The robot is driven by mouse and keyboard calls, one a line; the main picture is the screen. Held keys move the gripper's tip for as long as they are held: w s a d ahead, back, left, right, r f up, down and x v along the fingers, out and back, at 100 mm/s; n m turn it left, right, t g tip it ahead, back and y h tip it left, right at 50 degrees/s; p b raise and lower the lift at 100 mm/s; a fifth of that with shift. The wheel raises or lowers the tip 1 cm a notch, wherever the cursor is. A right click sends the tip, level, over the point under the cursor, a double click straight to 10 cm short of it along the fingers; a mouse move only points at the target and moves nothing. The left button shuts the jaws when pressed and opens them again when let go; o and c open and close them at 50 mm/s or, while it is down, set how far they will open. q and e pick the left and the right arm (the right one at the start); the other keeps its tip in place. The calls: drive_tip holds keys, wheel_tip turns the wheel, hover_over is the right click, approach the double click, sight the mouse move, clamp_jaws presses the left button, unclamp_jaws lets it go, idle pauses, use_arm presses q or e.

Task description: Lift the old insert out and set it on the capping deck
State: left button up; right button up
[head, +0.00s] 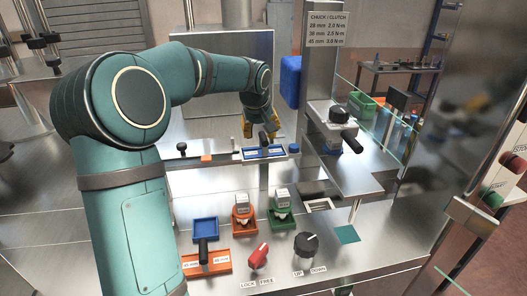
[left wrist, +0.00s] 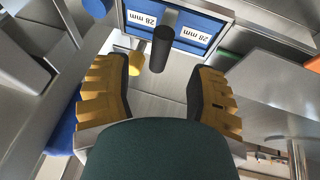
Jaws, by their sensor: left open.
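A blue insert (head: 251,155) with white labels sits in a pale holder on the rail in the head view. In the left wrist view the blue insert (left wrist: 188,42) shows two "28 mm" labels and an upright black handle (left wrist: 162,50). My left gripper (head: 262,128), with yellow fingers, is over the insert at its handle. In the left wrist view the left gripper (left wrist: 163,88) is open, with the handle in line with the gap between its fingers and nothing gripped. The steel deck (head: 330,245) lies in front. My right gripper is not in view.
On the deck stand a blue tray (head: 205,230), an orange block with a black handle (head: 210,263), orange (head: 245,226) and green (head: 283,219) holders, a red knob (head: 258,255) and a black knob (head: 306,245). A teal square (head: 347,235) lies right. A glass panel (head: 375,115) rises at right.

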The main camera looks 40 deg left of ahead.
sight(263, 136)
use_arm(q)
drive_tip(key=shift+a+x, duration=0.2)
drive_tip(key=shift+x, duration=2.7)
drive_tip(key=shift+w+r, duration=0.1)
drive_tip(key=shift+r, duration=0.05)
drive_tip(key=shift+c, duration=0.5)
clamp_jaws()
